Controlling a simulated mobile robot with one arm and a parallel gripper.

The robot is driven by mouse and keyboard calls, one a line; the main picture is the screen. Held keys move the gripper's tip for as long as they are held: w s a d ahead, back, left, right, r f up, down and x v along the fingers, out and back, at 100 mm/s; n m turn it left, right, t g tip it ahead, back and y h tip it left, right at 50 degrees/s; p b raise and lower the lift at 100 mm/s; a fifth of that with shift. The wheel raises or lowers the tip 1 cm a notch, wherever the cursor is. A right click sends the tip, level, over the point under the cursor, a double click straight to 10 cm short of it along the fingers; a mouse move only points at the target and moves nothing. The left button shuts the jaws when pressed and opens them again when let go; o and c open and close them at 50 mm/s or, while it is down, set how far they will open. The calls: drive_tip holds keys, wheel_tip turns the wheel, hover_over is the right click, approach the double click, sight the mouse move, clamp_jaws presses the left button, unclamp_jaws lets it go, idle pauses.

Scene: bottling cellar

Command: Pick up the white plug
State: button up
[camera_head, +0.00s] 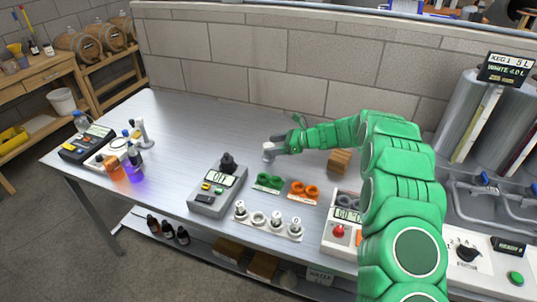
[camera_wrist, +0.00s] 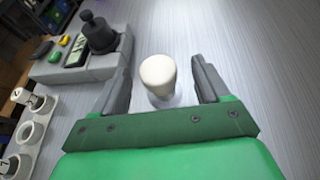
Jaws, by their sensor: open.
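The white plug (camera_wrist: 158,72) stands upright on the metal table in the wrist view, between the two dark fingers of my gripper (camera_wrist: 160,80). The fingers are open, with a visible gap on each side of the plug. In the head view my gripper (camera_head: 274,146) is low over the back middle of the table, at the end of my green arm. The white plug (camera_head: 267,157) shows there as a small pale shape just under the fingers, partly hidden by them.
A grey box with an OFF display (camera_head: 212,191) stands front left of my gripper. A green holder (camera_head: 268,182), an orange holder (camera_head: 303,191) and a white rack (camera_head: 266,228) with several pieces lie in front. A wooden block (camera_head: 340,160) is to the right. The table behind-left is clear.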

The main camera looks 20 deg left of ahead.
sight(264, 147)
drive_tip(key=x, duration=0.4)
drive_tip(key=shift+s+a+f, duration=0.1)
drive_tip(key=shift+f, duration=0.15)
drive_tip(key=c, duration=1.1)
drive_tip(key=shift+r, duration=0.1)
